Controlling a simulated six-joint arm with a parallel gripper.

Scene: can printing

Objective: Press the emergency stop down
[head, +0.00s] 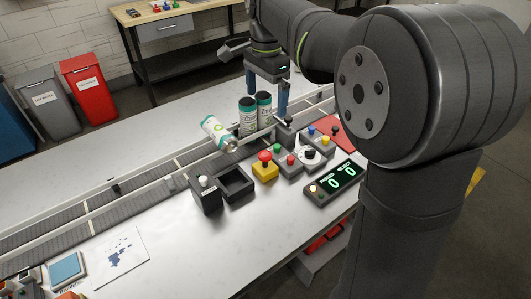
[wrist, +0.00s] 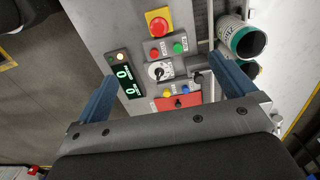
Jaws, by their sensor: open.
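The emergency stop is a red mushroom button (head: 265,157) on a yellow box (head: 264,173), on the table in front of the conveyor in the head view. In the wrist view the red button (wrist: 158,24) is at the top, beyond the fingertips. My gripper (head: 267,104) is open and empty, above the conveyor side of the table, behind and above the button in the head view. In the wrist view my gripper (wrist: 165,68) has its fingers spread wide, with the control panel visible between them. Nothing touches the button.
A tilted can (head: 214,130) and two upright cans (head: 247,117) stand by the conveyor (head: 140,184), close to my gripper. Beside the stop are a red-and-green button box (head: 286,162), a dial box (head: 311,157), a counter display (head: 335,181) and a black tray (head: 236,186).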

